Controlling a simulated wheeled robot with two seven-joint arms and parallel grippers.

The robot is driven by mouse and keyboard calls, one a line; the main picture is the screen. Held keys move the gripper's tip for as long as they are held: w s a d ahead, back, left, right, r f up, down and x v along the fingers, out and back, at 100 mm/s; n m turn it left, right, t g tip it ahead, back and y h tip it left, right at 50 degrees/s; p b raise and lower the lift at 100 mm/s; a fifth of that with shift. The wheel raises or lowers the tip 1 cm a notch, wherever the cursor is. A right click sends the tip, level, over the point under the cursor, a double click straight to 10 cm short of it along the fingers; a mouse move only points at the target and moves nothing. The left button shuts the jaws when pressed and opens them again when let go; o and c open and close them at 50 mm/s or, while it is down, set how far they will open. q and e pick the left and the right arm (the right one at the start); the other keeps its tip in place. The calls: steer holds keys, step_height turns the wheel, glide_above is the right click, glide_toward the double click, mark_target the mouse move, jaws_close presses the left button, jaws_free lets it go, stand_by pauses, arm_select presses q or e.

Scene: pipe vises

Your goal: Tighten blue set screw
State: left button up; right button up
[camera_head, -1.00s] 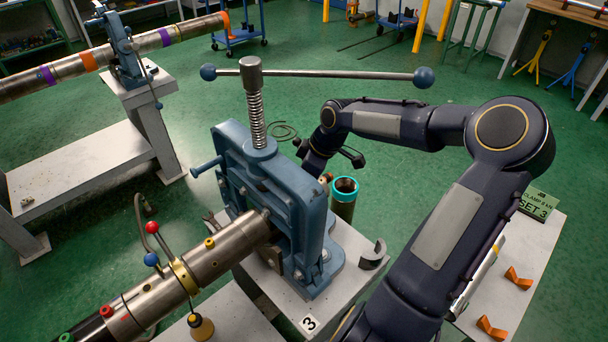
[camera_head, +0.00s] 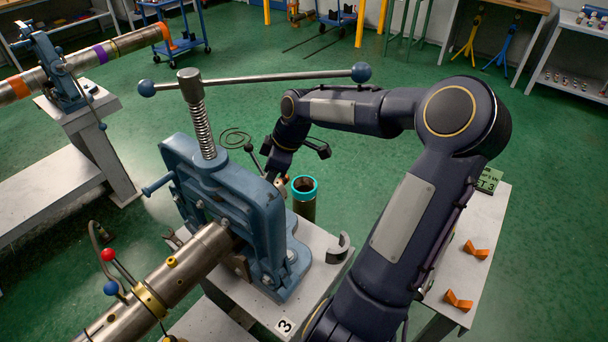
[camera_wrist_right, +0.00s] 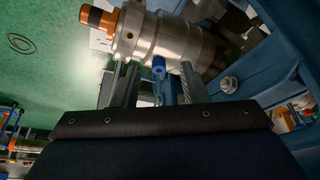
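The blue set screw (camera_wrist_right: 158,66) shows in the right wrist view, standing out from the side of a steel pipe fitting (camera_wrist_right: 175,40). My right gripper (camera_wrist_right: 156,72) is open, with one finger on each side of the blue screw; I cannot tell whether either finger touches it. In the head view my right arm reaches behind the blue vise (camera_head: 225,190), and the vise hides the fingertips and the blue screw. The vise holds the steel pipe (camera_head: 190,265). My left gripper is not in view.
The vise's long handle bar (camera_head: 265,80) spans above my right wrist. A teal-rimmed cylinder (camera_head: 304,198) and a grey curved piece (camera_head: 338,250) stand near the vise. Orange blocks (camera_head: 458,300) lie on the right-hand table. A second vise (camera_head: 55,75) stands at far left.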

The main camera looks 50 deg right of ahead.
steer(key=s+d+p, duration=0.2)
steer(key=s+d, duration=0.4)
steer(key=s, duration=0.2)
steer(key=shift+s, duration=0.15)
stand_by(0.4)
